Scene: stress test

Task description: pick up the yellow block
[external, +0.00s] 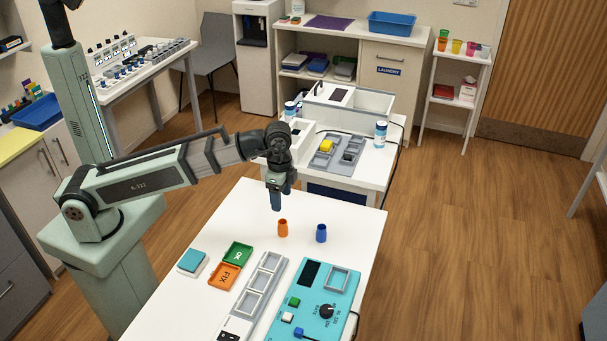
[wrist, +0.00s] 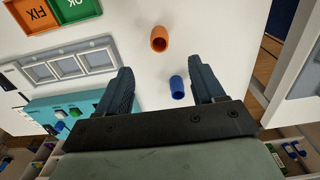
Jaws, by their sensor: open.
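The yellow block (external: 325,146) sits in a grey tray (external: 346,166) on the white bench behind the front table. It does not show in the wrist view. My gripper (external: 276,207) is above the far part of the front white table, pointing down, well short of the block and to its left in the external view. In the wrist view my gripper (wrist: 164,78) has its two fingers apart with nothing held between them.
An orange cup (external: 283,229) and a blue cup (external: 321,233) stand on the front table below my gripper. Green OK and orange FIX trays (external: 224,276), a grey slotted rack (external: 258,290) and a teal panel (external: 311,305) lie nearer. A white bottle (external: 380,134) stands right of the block.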

